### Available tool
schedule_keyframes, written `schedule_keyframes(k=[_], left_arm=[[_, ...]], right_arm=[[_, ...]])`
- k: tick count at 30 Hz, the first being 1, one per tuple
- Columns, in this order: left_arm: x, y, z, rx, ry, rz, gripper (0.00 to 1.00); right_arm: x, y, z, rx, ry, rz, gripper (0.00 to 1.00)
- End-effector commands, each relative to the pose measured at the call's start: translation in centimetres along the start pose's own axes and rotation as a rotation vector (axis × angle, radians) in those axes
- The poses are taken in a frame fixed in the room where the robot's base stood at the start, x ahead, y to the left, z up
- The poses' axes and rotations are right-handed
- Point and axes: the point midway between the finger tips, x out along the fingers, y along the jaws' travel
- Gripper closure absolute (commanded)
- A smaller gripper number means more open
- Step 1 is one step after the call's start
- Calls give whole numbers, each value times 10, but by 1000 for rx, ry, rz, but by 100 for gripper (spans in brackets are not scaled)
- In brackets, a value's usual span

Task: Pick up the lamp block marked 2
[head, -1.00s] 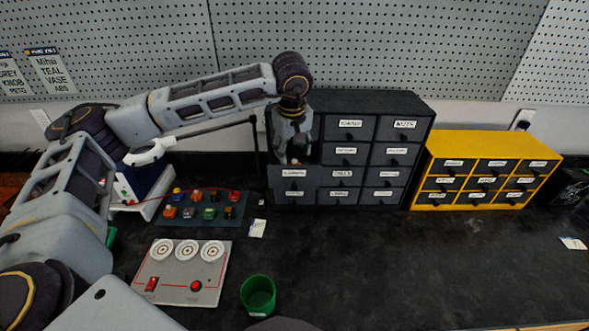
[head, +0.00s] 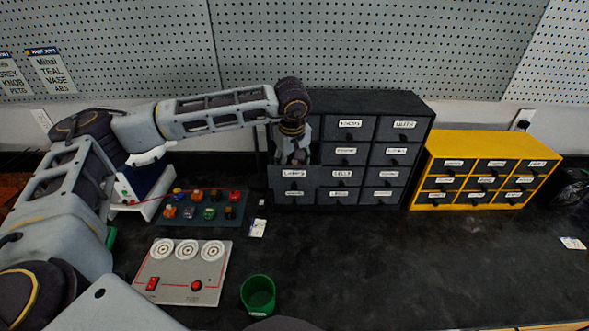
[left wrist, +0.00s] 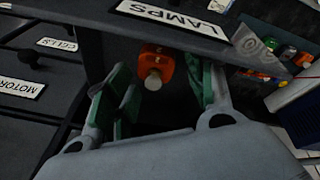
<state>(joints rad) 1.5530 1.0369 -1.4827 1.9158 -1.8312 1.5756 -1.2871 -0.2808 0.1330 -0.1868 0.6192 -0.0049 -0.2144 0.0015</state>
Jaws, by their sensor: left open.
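An orange lamp block (left wrist: 158,66) with a pale round bulb lies inside the open drawer labelled LAMPS, seen in the left wrist view. In the head view the gripper (head: 293,157) is partly hidden by the drawer front. My right gripper is not in view.
The dark cabinet (head: 380,98) has several closed drawers. A yellow drawer cabinet (head: 548,145) stands at its right. A board with colored blocks (head: 225,221), a grey panel with three white sockets (head: 178,289) and a green cup (head: 258,294) stand left. The bench's right front is clear.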

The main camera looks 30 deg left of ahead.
Motion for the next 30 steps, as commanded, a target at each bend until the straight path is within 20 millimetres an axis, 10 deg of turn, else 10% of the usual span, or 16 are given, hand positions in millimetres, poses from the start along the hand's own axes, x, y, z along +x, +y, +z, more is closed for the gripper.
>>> schedule_keyframes(k=[12, 22, 30], left_arm=[[0, 0, 0, 0, 0, 0, 46], [0, 0, 0, 0, 0, -1, 87], [1, 0, 0, 0, -1, -2, 89]], right_arm=[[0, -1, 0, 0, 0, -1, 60], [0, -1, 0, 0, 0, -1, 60], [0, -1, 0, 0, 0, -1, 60]])
